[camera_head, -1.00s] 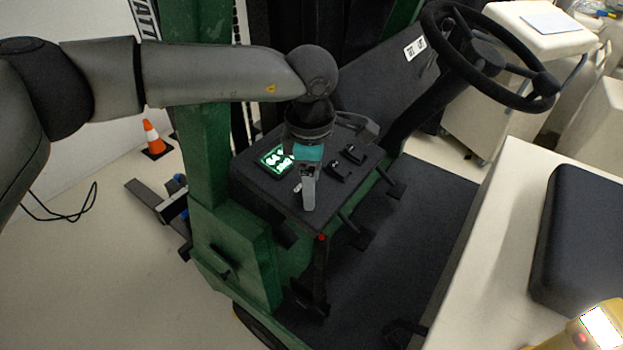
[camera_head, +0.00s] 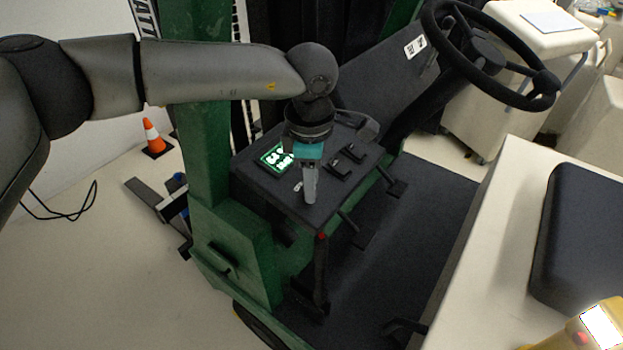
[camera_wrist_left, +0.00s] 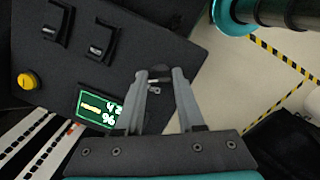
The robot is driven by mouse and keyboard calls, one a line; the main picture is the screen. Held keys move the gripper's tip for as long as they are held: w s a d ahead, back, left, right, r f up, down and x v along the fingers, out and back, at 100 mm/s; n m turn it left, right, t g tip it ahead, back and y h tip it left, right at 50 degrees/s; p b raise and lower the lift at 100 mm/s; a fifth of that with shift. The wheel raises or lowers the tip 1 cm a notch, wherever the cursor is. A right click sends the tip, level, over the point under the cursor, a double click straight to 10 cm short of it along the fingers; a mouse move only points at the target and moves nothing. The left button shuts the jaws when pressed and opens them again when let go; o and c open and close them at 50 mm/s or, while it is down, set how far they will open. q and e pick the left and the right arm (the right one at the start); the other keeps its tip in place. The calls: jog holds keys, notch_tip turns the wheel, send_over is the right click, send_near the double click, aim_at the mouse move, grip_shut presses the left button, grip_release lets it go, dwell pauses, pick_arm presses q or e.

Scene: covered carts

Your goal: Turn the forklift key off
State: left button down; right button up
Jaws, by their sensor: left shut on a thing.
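The forklift's black control panel (camera_head: 250,180) carries a lit green display (camera_head: 272,156). My left gripper (camera_head: 309,198) points down at the panel beside the display. A small light metal piece, apparently part of the key (camera_head: 298,187), shows next to the fingers. In the left wrist view, the two grey fingers (camera_wrist_left: 161,74) close in on the small key (camera_wrist_left: 155,90), and a dark part sits between their tips. The fingers hide much of the key, so its exact angle is hard to tell. The display also shows in the left wrist view (camera_wrist_left: 98,104), lit. My right gripper is out of view.
Black levers (camera_head: 345,162) stand on the panel right of my gripper. A yellow button (camera_wrist_left: 28,80) shows in the left wrist view. The steering wheel (camera_head: 455,80) is at the upper right. The black seat (camera_head: 580,240) is at the right. A cone (camera_head: 153,137) stands at the left.

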pick_arm(q)
jog(key=shift+f+n+b, duration=0.1)
jog(key=shift+n+b, duration=0.4)
jog(key=shift+b, duration=0.45)
jog(key=n+t+b, duration=0.1)
jog(key=n+b, duration=0.3)
jog(key=b, duration=0.2)
jog(key=n+b, duration=0.5)
jog(key=b, duration=0.2)
jog(key=shift+s+f+t+y, duration=0.1)
jog(key=shift+s+t+y, duration=0.05)
jog(key=shift+t+y, duration=0.2)
jog(key=shift+r+n+b, duration=0.2)
jog(key=shift+n+b, duration=0.8)
jog(key=shift+b, duration=0.15)
jog(key=c, duration=0.5)
grip_release()
jog(key=shift+r, duration=0.1)
